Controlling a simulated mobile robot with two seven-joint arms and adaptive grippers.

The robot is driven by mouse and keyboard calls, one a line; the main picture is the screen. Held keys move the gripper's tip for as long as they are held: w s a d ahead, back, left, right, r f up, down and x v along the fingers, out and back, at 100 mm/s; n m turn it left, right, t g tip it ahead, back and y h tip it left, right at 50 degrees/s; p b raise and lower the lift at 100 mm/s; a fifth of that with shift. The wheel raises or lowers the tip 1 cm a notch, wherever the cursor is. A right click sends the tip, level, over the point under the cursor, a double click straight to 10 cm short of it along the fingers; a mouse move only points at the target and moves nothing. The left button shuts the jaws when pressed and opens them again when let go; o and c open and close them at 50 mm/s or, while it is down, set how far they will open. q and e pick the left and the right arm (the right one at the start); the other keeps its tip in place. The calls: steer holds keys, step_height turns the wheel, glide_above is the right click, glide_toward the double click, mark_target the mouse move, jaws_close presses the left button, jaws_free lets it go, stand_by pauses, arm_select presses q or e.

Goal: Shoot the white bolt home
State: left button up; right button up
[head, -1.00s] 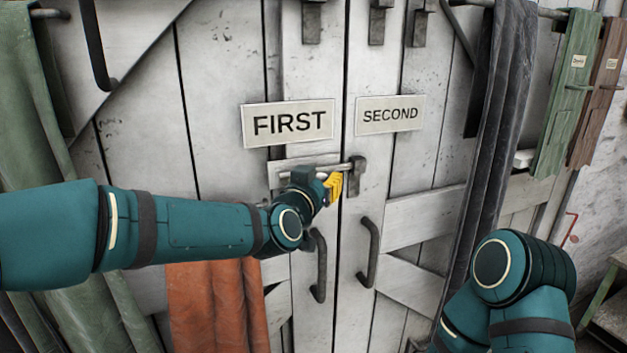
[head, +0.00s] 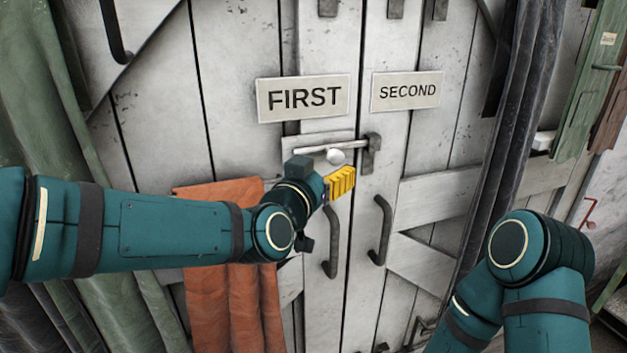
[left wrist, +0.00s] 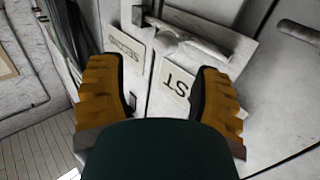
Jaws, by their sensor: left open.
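The bolt (head: 314,149) is a pale rod on a plate on the left door, below the FIRST sign. Its round white knob (head: 335,157) hangs at the middle of the rod. The rod's right end meets the dark keeper (head: 372,154) on the right door. My left gripper (head: 343,181), with yellow fingers, is just below the knob and looks apart from it. In the left wrist view its fingers (left wrist: 160,72) are spread and empty, with the bolt rod (left wrist: 190,40) beyond them. My right arm shows at the lower right; its gripper is out of view.
The FIRST sign (head: 304,97) and SECOND sign (head: 407,91) are above the bolt. Dark handles (head: 331,240) and (head: 380,230) hang below it. An orange cloth (head: 235,300) hangs under my left forearm; a dark curtain (head: 492,130) is at the right.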

arm_select(q)
steer(key=shift+v, duration=2.3)
steer(key=shift+d, duration=0.1)
steer(key=a+f+n+g+y, duration=0.2)
steer(key=a+f+g, duration=0.1)
steer(key=f, duration=1.1)
steer(key=a+f+n+g+y, duration=0.1)
steer(key=a+f+g, duration=0.15)
steer(key=f, duration=1.15)
steer(key=s+a+f+n+g, duration=0.2)
steer(key=s+f+g, duration=0.2)
steer(key=s+f, duration=0.5)
steer(key=s+a+f+n+g+y, duration=0.1)
steer(key=s+f+g, duration=0.4)
steer(key=f, duration=0.8)
steer(key=s+a+n, duration=0.1)
steer(key=s+a, duration=0.1)
steer(key=s, duration=0.1)
steer(key=shift+s+a+f, duration=0.3)
steer(key=shift+s+f, duration=0.05)
steer(key=shift+f, duration=0.05)
